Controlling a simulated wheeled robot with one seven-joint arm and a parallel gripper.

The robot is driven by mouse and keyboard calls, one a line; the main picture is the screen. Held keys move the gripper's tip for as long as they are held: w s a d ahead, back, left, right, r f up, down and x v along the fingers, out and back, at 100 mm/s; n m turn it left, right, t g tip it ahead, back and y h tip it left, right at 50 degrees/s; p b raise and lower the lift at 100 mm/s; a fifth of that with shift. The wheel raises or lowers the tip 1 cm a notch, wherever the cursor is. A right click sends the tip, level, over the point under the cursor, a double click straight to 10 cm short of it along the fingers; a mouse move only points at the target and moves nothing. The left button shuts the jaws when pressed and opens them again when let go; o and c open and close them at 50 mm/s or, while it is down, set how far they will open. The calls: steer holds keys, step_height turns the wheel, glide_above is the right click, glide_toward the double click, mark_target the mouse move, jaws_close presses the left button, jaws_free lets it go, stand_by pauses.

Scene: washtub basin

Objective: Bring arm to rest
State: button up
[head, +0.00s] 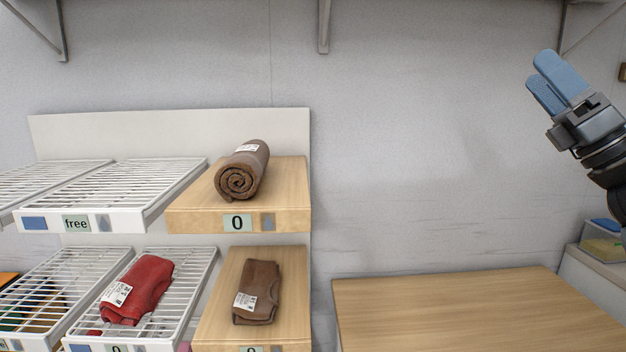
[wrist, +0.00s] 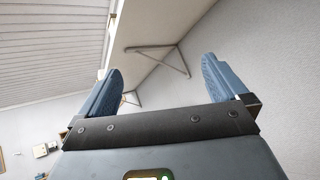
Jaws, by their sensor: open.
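My gripper (head: 553,82) is raised at the upper right of the head view, in front of the bare wall and above the wooden table. Its two blue fingers point up and to the left. In the wrist view the gripper (wrist: 165,88) shows its fingers wide apart with nothing between them. The wrist camera looks up at the ceiling, the wall and a shelf bracket. No object touches the gripper.
At the left, a rack holds a rolled brown towel (head: 243,170), a folded brown towel (head: 257,292) and a red towel (head: 138,290). A wooden table (head: 470,310) at the lower right is bare where visible. Wall brackets (head: 324,25) hang above. A bin (head: 603,240) stands at right.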

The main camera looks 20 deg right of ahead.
steer(key=s+a+f+m+h, duration=0.4)
steer(key=a+f+m+h, duration=0.15)
steer(key=f+m, duration=0.45)
steer(key=s+a+f+m+h, duration=0.45)
steer(key=a+f+m, duration=0.25)
steer(key=f+m, duration=0.3)
steer(key=s+a+f+m+h, duration=0.3)
steer(key=a+f+m+h, duration=0.35)
steer(key=f+m, duration=0.3)
steer(key=s+a+f+m+g+y, duration=0.1)
steer(key=s+a+f+m+g, duration=0.1)
steer(key=s, duration=0.7)
steer(key=s+a+f+m+g+y, duration=0.2)
steer(key=s+f+m+g, duration=0.1)
steer(key=s, duration=0.6)
steer(key=s+a+f+m+g+y, duration=0.2)
steer(key=s+f+g, duration=0.2)
steer(key=s, duration=0.5)
step_height(320, 180, down, 2)
steer(key=shift+a+f+g, duration=0.25)
steer(key=shift+a+g, duration=0.05)
steer(key=shift+a, duration=0.1)
steer(key=shift+m, duration=0.25)
